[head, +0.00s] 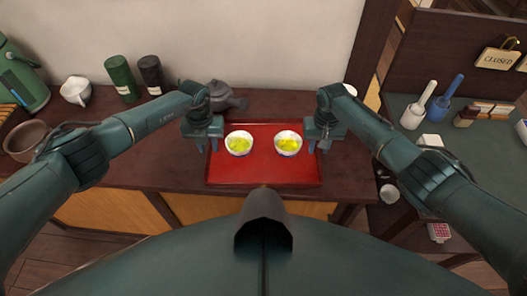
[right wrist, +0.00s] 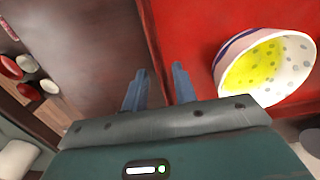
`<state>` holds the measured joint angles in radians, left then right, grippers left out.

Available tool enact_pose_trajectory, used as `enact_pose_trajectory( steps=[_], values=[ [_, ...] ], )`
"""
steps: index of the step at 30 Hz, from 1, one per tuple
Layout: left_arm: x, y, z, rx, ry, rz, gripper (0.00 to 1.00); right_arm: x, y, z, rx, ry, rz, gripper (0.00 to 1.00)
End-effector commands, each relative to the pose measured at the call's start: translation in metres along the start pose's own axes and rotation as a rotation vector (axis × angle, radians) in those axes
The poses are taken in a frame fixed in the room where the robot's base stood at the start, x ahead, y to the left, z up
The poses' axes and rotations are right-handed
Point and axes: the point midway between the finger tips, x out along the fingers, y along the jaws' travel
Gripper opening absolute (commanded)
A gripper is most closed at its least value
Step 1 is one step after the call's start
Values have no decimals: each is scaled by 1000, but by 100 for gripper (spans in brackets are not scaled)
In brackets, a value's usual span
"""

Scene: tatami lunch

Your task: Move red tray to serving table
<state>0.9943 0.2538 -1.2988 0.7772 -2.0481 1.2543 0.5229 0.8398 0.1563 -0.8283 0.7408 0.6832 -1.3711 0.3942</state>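The red tray (head: 263,169) lies flat on a dark wooden counter (head: 165,168). It carries two white bowls with yellow contents, a left bowl (head: 239,143) and a right bowl (head: 288,143). My left gripper (head: 207,146) is at the tray's left edge, fingers apart, pointing down. My right gripper (head: 319,147) is at its right edge. In the right wrist view, the right gripper's fingers (right wrist: 158,88) are spread on either side of the tray rim, with a visible gap between them. The right bowl (right wrist: 265,68) is close beside them. I cannot tell which surface is the serving table.
A grey teapot (head: 221,95) stands behind the tray's left corner.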

Motion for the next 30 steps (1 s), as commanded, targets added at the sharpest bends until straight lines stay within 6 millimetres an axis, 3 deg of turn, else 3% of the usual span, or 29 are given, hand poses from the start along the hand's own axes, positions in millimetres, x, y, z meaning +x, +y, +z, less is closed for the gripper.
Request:
enact_pose_trajectory(
  steps=[10, 30],
  values=[
    [0, 0, 0, 0, 0, 0, 0, 0, 0, 0, 0, 0, 0, 0],
    [-5, 0, 1, -1, -2, 0, 0, -5, 0, -1, 0, 1, 0, 0]
  ],
)
